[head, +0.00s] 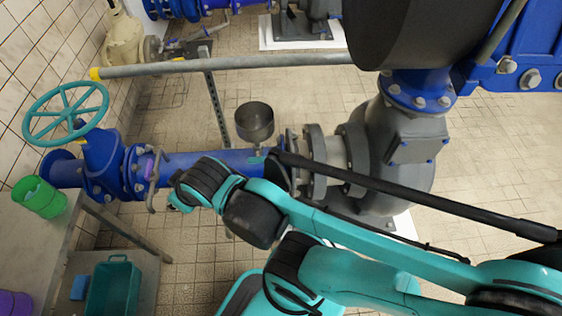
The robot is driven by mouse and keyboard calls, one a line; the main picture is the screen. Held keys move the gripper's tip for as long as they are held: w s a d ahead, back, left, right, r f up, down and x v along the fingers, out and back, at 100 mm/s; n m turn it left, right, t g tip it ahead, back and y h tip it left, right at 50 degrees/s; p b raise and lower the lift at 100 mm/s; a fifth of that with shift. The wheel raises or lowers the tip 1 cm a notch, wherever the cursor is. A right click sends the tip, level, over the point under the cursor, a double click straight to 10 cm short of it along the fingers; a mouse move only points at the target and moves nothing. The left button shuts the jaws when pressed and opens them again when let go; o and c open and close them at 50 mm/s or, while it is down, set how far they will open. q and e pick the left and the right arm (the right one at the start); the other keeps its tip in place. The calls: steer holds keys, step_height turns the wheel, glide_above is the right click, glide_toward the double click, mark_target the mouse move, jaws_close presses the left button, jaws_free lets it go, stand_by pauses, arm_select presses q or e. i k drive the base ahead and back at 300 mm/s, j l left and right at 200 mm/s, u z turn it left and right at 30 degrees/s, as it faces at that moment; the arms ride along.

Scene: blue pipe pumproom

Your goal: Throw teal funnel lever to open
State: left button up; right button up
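A grey funnel (255,121) stands on top of the blue horizontal pipe (223,162). Just below it, a small teal piece (256,156), which looks like the funnel lever, shows against the pipe. Its exact angle is too small to tell. My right arm reaches in from the right across the front of the pipe. My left gripper is out of view.
A teal handwheel (66,112) on a blue valve stands at the left. A grey pump (398,160) stands right of the pipe. A long dark rod (420,199) crosses from the right. A grey rail (230,65) runs behind. A green cup (39,197) sits far left.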

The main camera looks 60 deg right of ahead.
mark_target(258, 159)
steer(key=z, duration=1.8)
